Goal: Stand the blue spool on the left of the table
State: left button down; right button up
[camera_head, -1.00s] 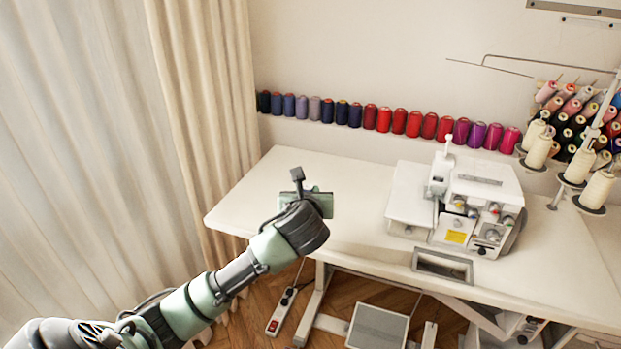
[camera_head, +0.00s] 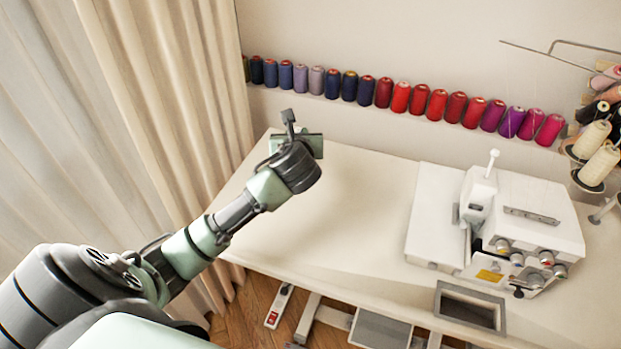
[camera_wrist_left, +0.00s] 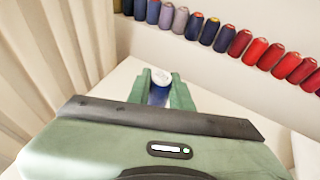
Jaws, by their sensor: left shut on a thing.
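My left gripper (camera_wrist_left: 162,92) is shut on the blue spool (camera_wrist_left: 159,89), which shows between its two green fingers in the left wrist view. The spool's pale round top faces the camera, and its lower part is hidden by my gripper body. I cannot tell whether the spool touches the table. My right gripper is not in view.
A white sewing machine (camera_head: 530,235) stands on the right of the table. A row of thread spools (camera_head: 400,97) lines a ledge on the wall behind. Beige curtains (camera_head: 170,90) hang to the left. The table's middle is clear.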

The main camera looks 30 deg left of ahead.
pick_arm(q)
jog(key=b, duration=0.1)
send_over(300, 200)
notch_tip(300, 200, down, 14)
jog(key=shift+f+b, duration=0.35)
jog(key=shift+f, duration=2.2)
jog(key=shift+f, duration=0.15)
jog(key=c, duration=1.3)
grip_release()
jog(key=shift+o, duration=0.2)
